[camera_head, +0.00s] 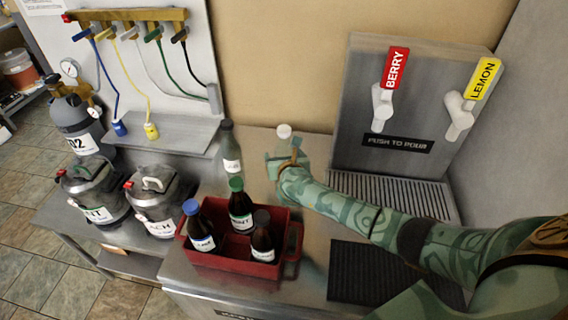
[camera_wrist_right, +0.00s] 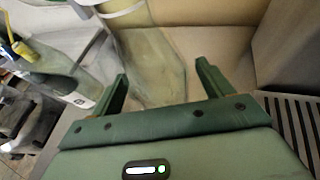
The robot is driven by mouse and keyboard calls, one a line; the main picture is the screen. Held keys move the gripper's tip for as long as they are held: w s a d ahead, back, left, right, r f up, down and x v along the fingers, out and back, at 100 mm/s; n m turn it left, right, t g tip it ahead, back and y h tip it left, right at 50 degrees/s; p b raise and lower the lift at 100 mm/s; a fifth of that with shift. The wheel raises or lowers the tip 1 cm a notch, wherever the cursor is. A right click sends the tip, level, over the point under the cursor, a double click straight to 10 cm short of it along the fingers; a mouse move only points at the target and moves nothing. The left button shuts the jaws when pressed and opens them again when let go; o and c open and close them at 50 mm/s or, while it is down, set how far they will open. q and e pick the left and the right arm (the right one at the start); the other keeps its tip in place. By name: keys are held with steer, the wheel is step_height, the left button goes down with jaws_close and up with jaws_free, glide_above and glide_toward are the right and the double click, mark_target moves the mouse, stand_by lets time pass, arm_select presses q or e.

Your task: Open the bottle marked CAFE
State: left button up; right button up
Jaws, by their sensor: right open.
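My right gripper (camera_head: 281,160) is open at a pale clear bottle with a white cap (camera_head: 284,131). In the right wrist view the open fingers (camera_wrist_right: 163,75) have this clear bottle (camera_wrist_right: 150,55) between or just beyond them; contact cannot be told. Its label is hidden. A grey-green bottle (camera_head: 228,142) with a white label stands to its left, and shows in the wrist view (camera_wrist_right: 50,68). A red crate (camera_head: 247,270) holds a blue-capped bottle (camera_head: 199,225), a green-capped bottle (camera_head: 240,208) and a dark-capped bottle (camera_head: 262,240). I cannot read CAFE on any label. My left gripper is out of view.
A dispenser (camera_head: 355,70) with BERRY (camera_head: 396,68) and LEMON (camera_head: 484,79) taps stands at right, above a drip grate (camera_head: 390,190). A black mat (camera_head: 355,272) lies in front. Two metal kegs (camera_head: 92,190) (camera_head: 158,200) and a gas cylinder (camera_head: 75,118) are at left.

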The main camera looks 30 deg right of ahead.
mark_target(284, 149)
steer(key=c, duration=1.2)
steer(key=shift+r, duration=0.55)
steer(key=r, duration=0.1)
steer(key=r+p, duration=0.1)
steer(key=r, duration=0.1)
steer(key=shift+s+a+r+p, duration=0.15)
steer(key=shift+s+a+p, duration=0.1)
steer(key=shift+s+p, duration=0.1)
steer(key=s+r, duration=0.1)
steer(key=s+a+r+p, duration=0.1)
steer(key=r, duration=0.1)
steer(key=s+r, duration=0.1)
steer(key=shift+s+a+r+p, duration=0.15)
steer(key=shift+a+r+p, duration=0.15)
steer(key=shift+a, duration=0.1)
steer(key=v, duration=0.3)
steer(key=a+v, duration=0.1)
steer(key=v, duration=0.6)
steer(key=shift+a+r+p, duration=0.2)
steer(key=shift+a+p, duration=0.15)
steer(key=shift+p, duration=0.05)
steer(key=o, duration=0.6)
steer(key=shift+w, duration=0.25)
steer(key=shift+c, duration=0.2)
steer(key=c, duration=0.8)
